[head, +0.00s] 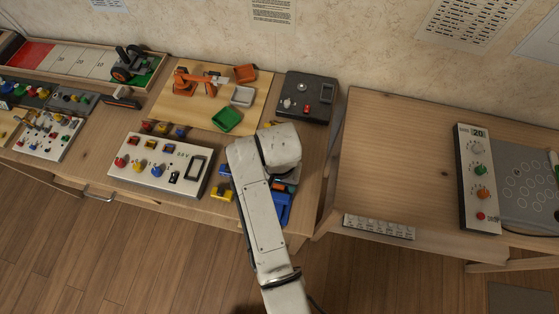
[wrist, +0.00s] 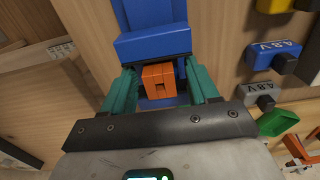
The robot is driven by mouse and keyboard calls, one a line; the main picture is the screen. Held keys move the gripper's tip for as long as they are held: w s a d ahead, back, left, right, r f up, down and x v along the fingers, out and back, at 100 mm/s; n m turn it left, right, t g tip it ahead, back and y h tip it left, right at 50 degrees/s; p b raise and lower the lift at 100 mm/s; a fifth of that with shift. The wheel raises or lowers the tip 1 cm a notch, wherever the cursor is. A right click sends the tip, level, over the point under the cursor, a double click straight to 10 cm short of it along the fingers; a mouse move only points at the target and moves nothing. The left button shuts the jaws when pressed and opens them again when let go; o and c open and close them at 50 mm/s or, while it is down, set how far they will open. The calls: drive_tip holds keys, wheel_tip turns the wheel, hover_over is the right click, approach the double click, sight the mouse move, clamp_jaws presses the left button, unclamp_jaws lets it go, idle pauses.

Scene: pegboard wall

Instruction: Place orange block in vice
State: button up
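The orange block (wrist: 159,80) shows in the middle of the wrist view, between the teal fingers of my gripper (wrist: 161,76). Narrow gaps show between block and fingers, so the gripper looks open around it. The blue vice (wrist: 153,45) lies just beyond, with a dark strip along its near jaw edge. More blue shows below the block, which appears to be at the vice's jaw opening; its exact seating is hard to tell.
A white panel with coloured knobs (head: 158,163) stands left of the vice. A yellow-and-blue piece (head: 222,190) lies beside it. Behind are a dark box (head: 306,97) and a green tray (head: 227,120). The right table (head: 395,160) has a wide clear area.

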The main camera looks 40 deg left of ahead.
drive_tip(key=shift+r, duration=0.1)
wheel_tip(320, 180, up, 12)
drive_tip(key=p, duration=0.1)
drive_tip(key=shift+p, duration=0.35)
drive_tip(key=shift+r, duration=0.1)
drive_tip(key=w+d+f+m, duration=0.15)
drive_tip(key=d+f, duration=0.25)
drive_tip(key=d, duration=0.9)
drive_tip(key=w+d+f+m, duration=0.15)
drive_tip(key=d+f, duration=0.25)
drive_tip(key=d, duration=0.9)
drive_tip(key=s+d+m, duration=0.2)
drive_tip(key=s+d, duration=0.5)
drive_tip(key=d, duration=0.3)
drive_tip(key=s+d+r+m+t, duration=0.1)
drive_tip(key=s+d+m, duration=0.1)
drive_tip(key=s+d, duration=0.6)
drive_tip(key=d, duration=0.3)
drive_tip(key=shift+d, duration=0.3)
